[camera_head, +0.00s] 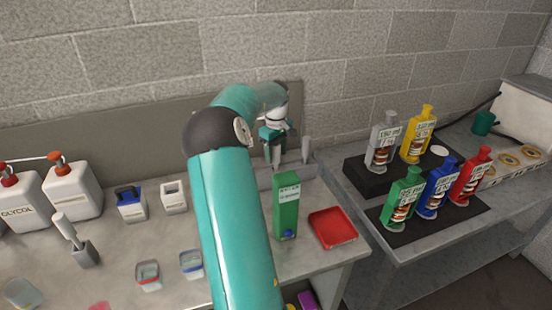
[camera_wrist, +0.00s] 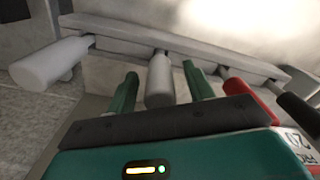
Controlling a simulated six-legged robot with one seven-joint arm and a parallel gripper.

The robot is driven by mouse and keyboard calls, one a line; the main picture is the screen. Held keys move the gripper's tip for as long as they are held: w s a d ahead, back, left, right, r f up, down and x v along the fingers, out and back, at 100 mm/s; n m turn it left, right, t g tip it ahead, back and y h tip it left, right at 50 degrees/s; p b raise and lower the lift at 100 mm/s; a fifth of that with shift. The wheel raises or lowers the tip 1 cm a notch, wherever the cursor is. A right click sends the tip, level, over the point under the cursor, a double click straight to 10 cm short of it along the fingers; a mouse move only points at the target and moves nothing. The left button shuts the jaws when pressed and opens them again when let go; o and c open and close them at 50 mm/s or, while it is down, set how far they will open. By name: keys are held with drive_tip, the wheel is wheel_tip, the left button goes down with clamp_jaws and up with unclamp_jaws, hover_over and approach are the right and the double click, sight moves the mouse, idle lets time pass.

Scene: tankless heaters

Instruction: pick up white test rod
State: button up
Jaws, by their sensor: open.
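In the wrist view, a pale grey-white rod (camera_wrist: 159,80) hangs from a rack in the middle of the picture. A larger, whiter rod (camera_wrist: 50,63) sticks out from the rack at the left. I cannot tell for certain which is the white test rod. My gripper (camera_wrist: 161,86) is open, its two green fingers on either side of the middle rod, with no visible grip on it. In the head view my gripper (camera_head: 272,148) is at the back of the bench, left of an upright pale rod (camera_head: 305,150).
In the wrist view, a red rod (camera_wrist: 250,98) and a black rod (camera_wrist: 298,108) hang to the right on the rack (camera_wrist: 200,55). In the head view, a green box (camera_head: 286,205) and a red tray (camera_head: 333,228) stand in front. Bottles (camera_head: 383,145) occupy the right bench.

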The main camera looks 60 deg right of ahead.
wheel_tip(320, 180, down, 2)
drive_tip(key=shift+f, duration=0.1)
drive_tip(key=c, duration=1.1)
drive_tip(key=shift+o, duration=0.2)
